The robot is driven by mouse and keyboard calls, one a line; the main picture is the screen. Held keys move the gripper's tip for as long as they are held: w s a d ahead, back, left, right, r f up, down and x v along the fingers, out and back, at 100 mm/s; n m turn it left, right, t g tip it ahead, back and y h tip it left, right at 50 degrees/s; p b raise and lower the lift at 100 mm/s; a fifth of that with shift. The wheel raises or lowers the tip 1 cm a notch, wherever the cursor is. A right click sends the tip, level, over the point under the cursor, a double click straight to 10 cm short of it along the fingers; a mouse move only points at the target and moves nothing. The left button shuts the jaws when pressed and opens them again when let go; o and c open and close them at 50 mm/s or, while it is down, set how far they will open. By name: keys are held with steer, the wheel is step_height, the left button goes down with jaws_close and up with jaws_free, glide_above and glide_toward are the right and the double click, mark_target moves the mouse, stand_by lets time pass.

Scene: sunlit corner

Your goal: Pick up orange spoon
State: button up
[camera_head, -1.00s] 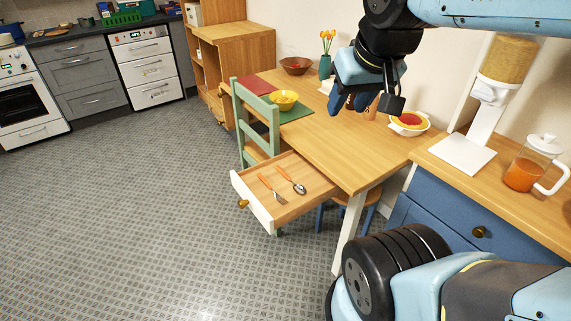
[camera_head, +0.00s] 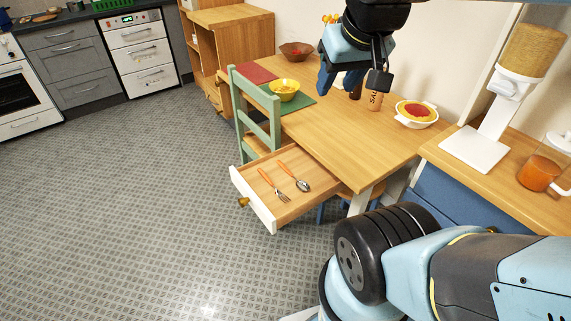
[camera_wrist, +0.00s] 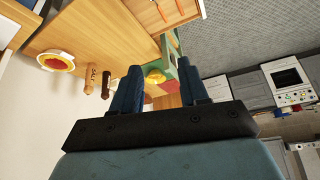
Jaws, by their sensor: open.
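The orange spoon (camera_head: 302,185) lies in the open wooden drawer (camera_head: 247,189) of the table, its orange handle toward the back and its metal bowl toward the front right. An orange-handled fork (camera_head: 274,186) lies to its left in the same drawer, apart from it. My gripper (camera_head: 350,88) is above the back part of the table, up and to the right of the drawer, and holds nothing. In the wrist view its two blue fingers (camera_wrist: 162,88) stand apart. The drawer shows at the top of the wrist view, where part of the cutlery is visible.
The table top (camera_head: 350,140) is clear in the middle. A yellow bowl (camera_head: 285,90), a salt shaker (camera_head: 375,100) and a white dish (camera_head: 417,113) stand on it. A green chair (camera_head: 243,110) is beside the drawer. Open floor lies to the left.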

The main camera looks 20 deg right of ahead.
steer(key=w+f+n+g, duration=0.15)
steer(key=w+f, duration=0.35)
steer(key=w, duration=0.5)
steer(key=n+g, duration=0.2)
steer(key=g, duration=0.2)
glide_above(291, 174)
steer(key=f, duration=3.5)
steer(key=shift+s+a+f, duration=0.25)
steer(key=shift+a+f, duration=0.05)
steer(key=shift+f, duration=0.05)
steer(key=shift+w+d+f, duration=0.15)
steer(key=shift+w+f, duration=0.05)
steer(key=shift+f, duration=1.15)
steer(key=shift+w+d+f, duration=0.15)
steer(key=shift+f, duration=1.2)
jaws_close()
